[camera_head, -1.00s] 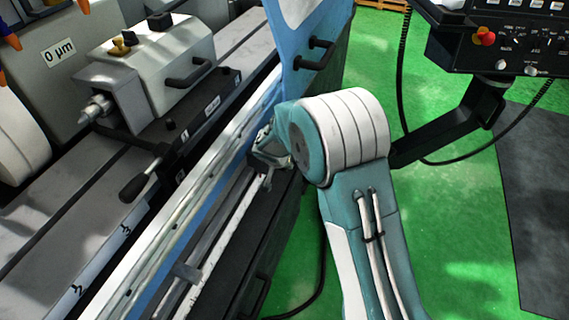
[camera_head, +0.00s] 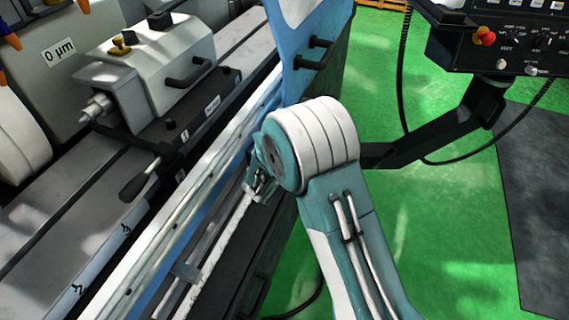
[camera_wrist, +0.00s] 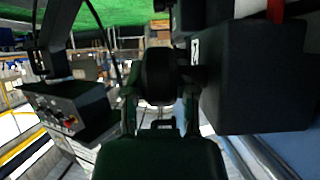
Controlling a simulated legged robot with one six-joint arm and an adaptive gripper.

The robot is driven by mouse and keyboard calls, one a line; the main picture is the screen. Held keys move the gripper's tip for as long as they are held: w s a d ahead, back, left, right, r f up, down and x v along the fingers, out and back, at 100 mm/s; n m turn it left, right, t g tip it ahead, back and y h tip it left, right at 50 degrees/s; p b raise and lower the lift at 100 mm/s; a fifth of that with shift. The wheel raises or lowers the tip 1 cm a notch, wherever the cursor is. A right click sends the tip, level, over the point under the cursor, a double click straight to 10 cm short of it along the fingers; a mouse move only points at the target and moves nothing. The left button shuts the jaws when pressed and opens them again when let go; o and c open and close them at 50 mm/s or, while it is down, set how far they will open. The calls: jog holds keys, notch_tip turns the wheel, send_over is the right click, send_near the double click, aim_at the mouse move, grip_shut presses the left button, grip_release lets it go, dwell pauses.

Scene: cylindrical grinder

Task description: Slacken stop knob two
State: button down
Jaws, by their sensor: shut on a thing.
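In the wrist view a dark round knob (camera_wrist: 158,76) sits between the two fingers of my gripper (camera_wrist: 160,95). The fingers lie on either side of the knob and are shut on it. A black block (camera_wrist: 250,80) is just right of the knob, with a small white label (camera_wrist: 195,50) that seems to read 2. In the head view my gripper (camera_head: 258,186) is at the front rail of the machine, partly behind my own arm. The knob is hidden in the head view.
The blue guard with a black handle (camera_head: 314,54) stands just behind my arm. A white tailstock (camera_head: 160,60) and a black lever (camera_head: 140,180) are on the table at left. The control panel (camera_head: 505,40) hangs at upper right. Green floor (camera_head: 450,240) lies open at right.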

jog(key=t, duration=0.1)
jog(key=t+h, duration=0.1)
jog(key=t, duration=0.1)
jog(key=shift+s+a+f, duration=0.15)
jog(key=shift+f, duration=0.2)
jog(key=shift+t+h, duration=0.5)
jog(key=shift+t, duration=0.8)
jog(key=c, duration=0.7)
grip_release()
jog(key=shift+a, duration=0.1)
jog(key=shift+r, duration=0.1)
